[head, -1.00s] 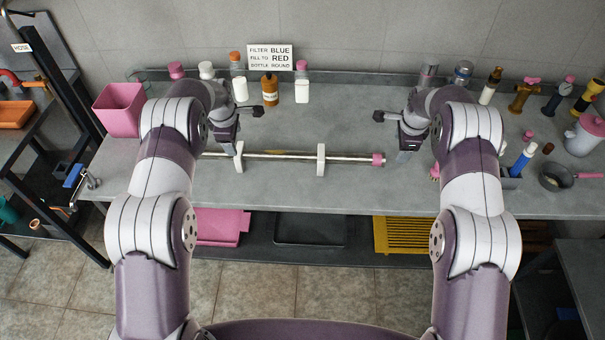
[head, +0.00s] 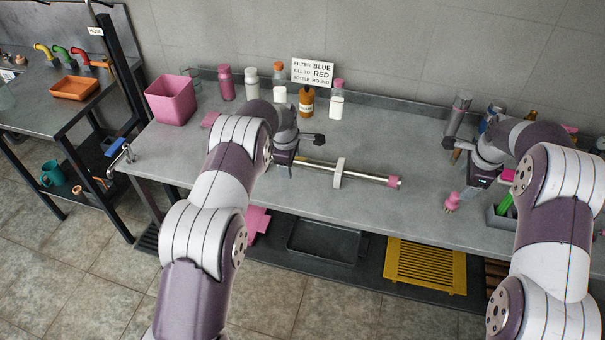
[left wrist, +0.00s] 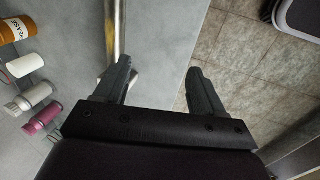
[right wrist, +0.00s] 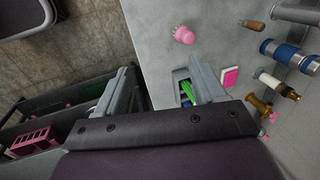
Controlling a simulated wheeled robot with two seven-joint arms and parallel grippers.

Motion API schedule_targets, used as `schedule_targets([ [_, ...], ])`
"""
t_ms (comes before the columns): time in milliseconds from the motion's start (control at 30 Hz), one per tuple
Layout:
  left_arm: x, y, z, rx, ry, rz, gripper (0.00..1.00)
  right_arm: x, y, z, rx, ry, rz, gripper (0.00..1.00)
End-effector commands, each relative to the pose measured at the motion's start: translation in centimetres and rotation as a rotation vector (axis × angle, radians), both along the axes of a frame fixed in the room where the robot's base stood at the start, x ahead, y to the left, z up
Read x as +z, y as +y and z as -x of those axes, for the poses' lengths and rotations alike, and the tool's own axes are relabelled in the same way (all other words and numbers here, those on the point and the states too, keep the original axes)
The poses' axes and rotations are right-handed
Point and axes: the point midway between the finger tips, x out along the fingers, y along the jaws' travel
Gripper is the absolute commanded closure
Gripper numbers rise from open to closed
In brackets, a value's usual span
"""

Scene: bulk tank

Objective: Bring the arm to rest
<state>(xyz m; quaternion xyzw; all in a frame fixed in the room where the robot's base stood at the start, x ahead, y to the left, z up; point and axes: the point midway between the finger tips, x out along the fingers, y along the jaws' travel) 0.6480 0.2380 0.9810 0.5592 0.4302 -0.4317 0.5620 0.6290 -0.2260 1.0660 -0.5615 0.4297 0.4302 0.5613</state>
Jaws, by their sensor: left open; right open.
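My left gripper (left wrist: 160,88) is open in the left wrist view, its fingers apart over the bench's front edge with nothing between them. In the head view my left gripper (head: 286,170) is by the left part of a metal rod (head: 360,176) with a pink end, held in a white stand (head: 339,172); whether it touches the rod I cannot tell. My right gripper (right wrist: 168,85) is open and empty in the right wrist view, above the bench edge beside a small grey holder with green and blue items (right wrist: 187,92). In the head view its fingers are largely hidden by the arm.
Bottles and a sign (head: 312,72) stand along the back of the grey bench (head: 400,130). A pink bin (head: 171,100) is at the left. A pink knobbed object (head: 452,202) lies near the right gripper. A yellow rack (head: 425,265) is on the shelf below.

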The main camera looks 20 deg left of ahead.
Motion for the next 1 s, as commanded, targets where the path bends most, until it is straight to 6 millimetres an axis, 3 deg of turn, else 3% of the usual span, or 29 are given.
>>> schedule_targets([
  [100,0.0,0.0,0.0,-0.001,0.000,0.000,0.31,2.2,0.1,0.5,-0.001,-0.001,-0.001,0.31],
  [233,0.0,0.0,0.0,-0.001,0.000,0.000,0.31,3.3,0.1,0.9,0.000,0.000,-0.002,0.31],
  [733,0.0,0.0,0.0,-0.008,0.000,-0.002,0.31,3.5,0.1,0.9,0.007,0.000,0.000,0.31],
  [867,-0.1,0.0,-0.1,-0.162,-0.011,-0.045,0.31,3.4,0.1,0.6,0.159,-0.018,0.046,0.31],
  [933,-2.4,-0.2,2.3,-0.345,0.048,-0.081,0.31,1.4,0.1,2.2,0.341,0.018,0.090,0.31],
  [1000,-2.8,-0.5,5.8,-0.565,0.105,-0.113,0.31,0.1,0.4,5.1,0.559,0.059,0.134,0.31],
])
